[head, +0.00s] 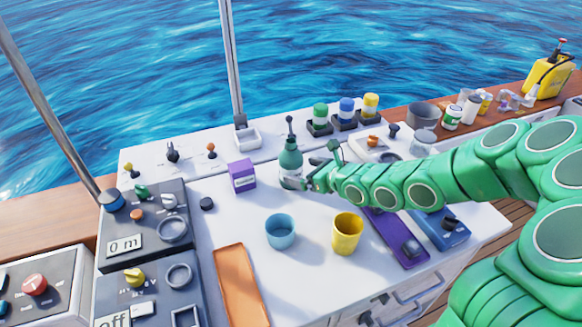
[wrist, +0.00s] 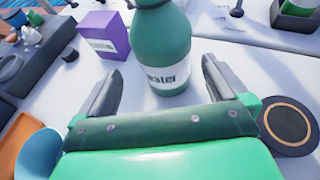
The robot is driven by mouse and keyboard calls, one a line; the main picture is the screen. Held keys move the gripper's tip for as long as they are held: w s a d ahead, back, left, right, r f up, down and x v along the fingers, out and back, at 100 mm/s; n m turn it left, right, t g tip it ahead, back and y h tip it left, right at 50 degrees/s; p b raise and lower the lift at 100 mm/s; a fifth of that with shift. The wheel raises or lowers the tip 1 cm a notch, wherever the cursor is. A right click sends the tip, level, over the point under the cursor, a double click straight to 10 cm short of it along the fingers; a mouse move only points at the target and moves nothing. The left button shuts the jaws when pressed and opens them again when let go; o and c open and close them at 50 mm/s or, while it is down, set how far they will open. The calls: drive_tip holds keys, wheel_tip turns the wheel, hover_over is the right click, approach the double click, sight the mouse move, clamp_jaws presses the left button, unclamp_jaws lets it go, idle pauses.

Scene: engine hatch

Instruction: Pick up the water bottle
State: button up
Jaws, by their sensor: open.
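The water bottle (head: 290,160) is green with a white label and stands upright on the white counter (head: 300,270). My gripper (wrist: 160,80) is open, with one dark finger on each side of the bottle's lower front. The fingertips reach toward the bottle; I cannot tell whether either touches it. In the head view my gripper (head: 312,178) is just right of the bottle, and its fingers are partly hard to make out.
A purple box (head: 242,175) stands close left of the bottle. A blue cup (head: 281,231) and a yellow cup (head: 347,233) stand in front. An orange tray (head: 240,288) lies front left. Green, blue and yellow-capped containers (head: 346,110) stand behind. Control panels (head: 140,245) fill the left.

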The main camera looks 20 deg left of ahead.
sight(291, 167)
drive_tip(key=shift+w+x, duration=0.15)
drive_tip(key=shift+x, duration=1.45)
drive_tip(key=shift+w+x, duration=0.1)
drive_tip(key=shift+x, duration=1.45)
drive_tip(key=shift+d+r, duration=0.1)
drive_tip(key=c, duration=1.2)
drive_tip(key=shift+r, duration=0.2)
